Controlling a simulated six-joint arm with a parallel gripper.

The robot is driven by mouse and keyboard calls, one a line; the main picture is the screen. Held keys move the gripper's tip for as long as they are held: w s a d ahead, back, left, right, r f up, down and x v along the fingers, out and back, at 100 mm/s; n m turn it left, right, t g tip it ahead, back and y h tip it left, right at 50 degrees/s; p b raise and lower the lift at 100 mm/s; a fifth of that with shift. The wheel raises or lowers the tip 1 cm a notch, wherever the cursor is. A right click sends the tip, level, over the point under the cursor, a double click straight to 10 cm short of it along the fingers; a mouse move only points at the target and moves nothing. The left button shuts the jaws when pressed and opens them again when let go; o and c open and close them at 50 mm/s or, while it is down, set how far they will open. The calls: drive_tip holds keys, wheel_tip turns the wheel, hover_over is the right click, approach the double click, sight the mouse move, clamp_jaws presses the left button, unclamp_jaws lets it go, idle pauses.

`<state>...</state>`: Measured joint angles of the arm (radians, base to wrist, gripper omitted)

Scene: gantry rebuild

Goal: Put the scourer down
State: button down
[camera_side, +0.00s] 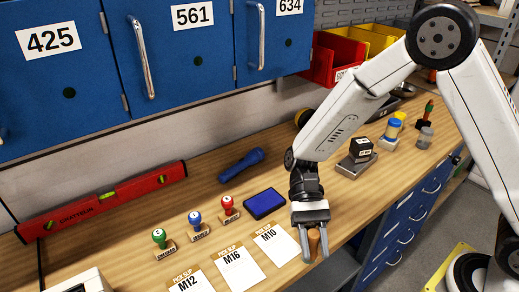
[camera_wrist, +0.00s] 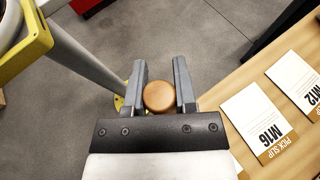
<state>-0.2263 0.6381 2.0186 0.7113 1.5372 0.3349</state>
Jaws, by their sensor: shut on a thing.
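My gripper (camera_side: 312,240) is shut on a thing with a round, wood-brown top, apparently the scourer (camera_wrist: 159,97). In the wrist view its round end sits between the two grey fingers. In the side view the scourer (camera_side: 314,244) shows as a small brown upright piece between the fingertips, near the bench's front edge. The gripper points down, right of the M10 slip. Behind the fingers the wrist view shows grey floor, with the bench to the right. The scourer's lower part is hidden, and I cannot tell whether it touches anything.
The wooden bench (camera_side: 180,214) bears pick slips M10 (camera_side: 275,246), M16 (camera_side: 239,266) and M12, several stamps, a blue ink pad (camera_side: 264,203), a blue torch (camera_side: 241,164) and a red level (camera_side: 105,203). Bare wood shows between the torch and the stamps.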

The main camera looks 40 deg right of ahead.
drive_tip(key=w+a+r+m+t+y, duration=0.2)
drive_tip(key=a+r+m+t, duration=0.2)
drive_tip(key=a+m+t, duration=0.4)
drive_tip(key=w+a+r+m+t+y, duration=0.2)
drive_tip(key=a+m+t, duration=0.6)
drive_tip(key=a, duration=0.4)
drive_tip(key=shift+w+a+r+y, duration=0.2)
drive_tip(key=shift+a+r+y, duration=0.15)
drive_tip(key=shift+r+y, duration=0.45)
drive_tip(key=shift+w+a, duration=0.1)
drive_tip(key=w+a+f, duration=0.8)
drive_tip(key=w, duration=0.1)
drive_tip(key=shift+a+f, duration=0.15)
drive_tip(key=shift+a, duration=0.15)
drive_tip(key=shift+w+a+f, duration=0.3)
drive_tip(key=shift+w+f, duration=0.05)
drive_tip(key=shift+f, duration=0.1)
